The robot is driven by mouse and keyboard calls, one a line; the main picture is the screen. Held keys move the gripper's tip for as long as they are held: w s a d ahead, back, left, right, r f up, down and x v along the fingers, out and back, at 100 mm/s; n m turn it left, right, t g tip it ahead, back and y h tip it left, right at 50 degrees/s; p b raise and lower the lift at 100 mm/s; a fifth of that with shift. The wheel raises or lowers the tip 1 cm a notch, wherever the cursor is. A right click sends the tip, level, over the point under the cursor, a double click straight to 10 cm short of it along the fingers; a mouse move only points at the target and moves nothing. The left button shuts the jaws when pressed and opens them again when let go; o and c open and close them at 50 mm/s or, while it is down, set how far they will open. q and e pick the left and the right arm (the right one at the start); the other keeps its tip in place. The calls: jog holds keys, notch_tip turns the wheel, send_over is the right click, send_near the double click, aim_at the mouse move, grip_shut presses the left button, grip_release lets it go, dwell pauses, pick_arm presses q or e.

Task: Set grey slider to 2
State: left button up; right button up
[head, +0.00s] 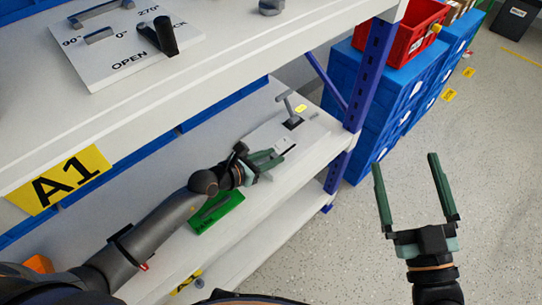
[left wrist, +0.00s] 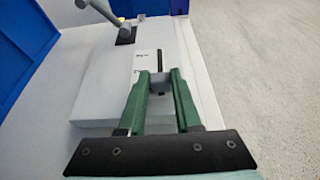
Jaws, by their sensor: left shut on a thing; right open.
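The grey slider is a small grey block (left wrist: 158,82) between my left fingertips in the left wrist view. It sits in a dark slot beside a white scale label (left wrist: 146,62) on a white panel (left wrist: 100,92). The label's marks are too small to read, so I cannot tell the setting. My left gripper (head: 277,157) is shut on the slider; it also shows in the left wrist view (left wrist: 160,76). In the head view the fingers largely hide the slider. My right gripper (head: 406,160) is open and empty over the floor, right of the shelf.
A green box (head: 217,212) lies on the shelf beside my left arm. An upper shelf (head: 225,60) with a rotary handle (head: 164,38) overhangs. A blue shelf post (head: 371,70) and blue crates (head: 392,100) stand right.

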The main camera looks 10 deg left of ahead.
aim_at(281, 150)
pick_arm(q)
grip_shut()
dwell(0.7)
jog(key=shift+w+d, duration=0.4)
jog(key=shift+w, duration=0.2)
jog(key=shift+w+d, duration=0.4)
jog(key=shift+w, duration=0.2)
jog(key=shift+w+d, duration=0.2)
jog(key=shift+w, duration=0.1)
pick_arm(e)
jog(key=shift+w+f+h, duration=0.1)
jog(key=shift+f+h, duration=0.2)
jog(key=shift+f, duration=0.15)
pick_arm(q)
jog(key=o, duration=0.9)
grip_release()
jog(key=shift+c, duration=0.2)
